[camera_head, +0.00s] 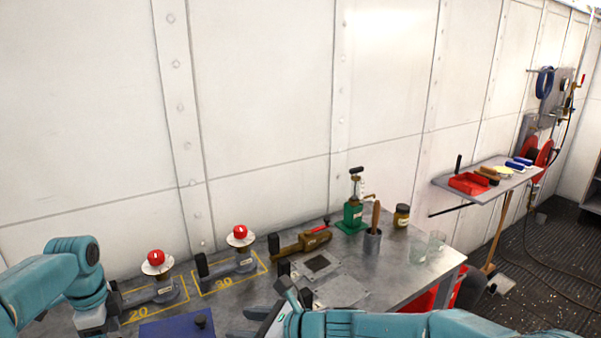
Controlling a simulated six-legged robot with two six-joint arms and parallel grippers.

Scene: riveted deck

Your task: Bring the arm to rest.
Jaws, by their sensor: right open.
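My right arm comes in from the lower right, teal, with its gripper (262,322) low over the front of the metal workbench (408,282). The right gripper's dark fingers are apart and nothing shows between them. My left arm comes in from the left and bends down at the bench's left end. Its gripper is mostly cut off by the bottom edge, so its jaws cannot be made out.
Two red-knobbed devices (156,257) (240,233) stand in yellow marked bays. A blue plate (178,328) lies in front. A wall shelf (507,182) is beyond.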

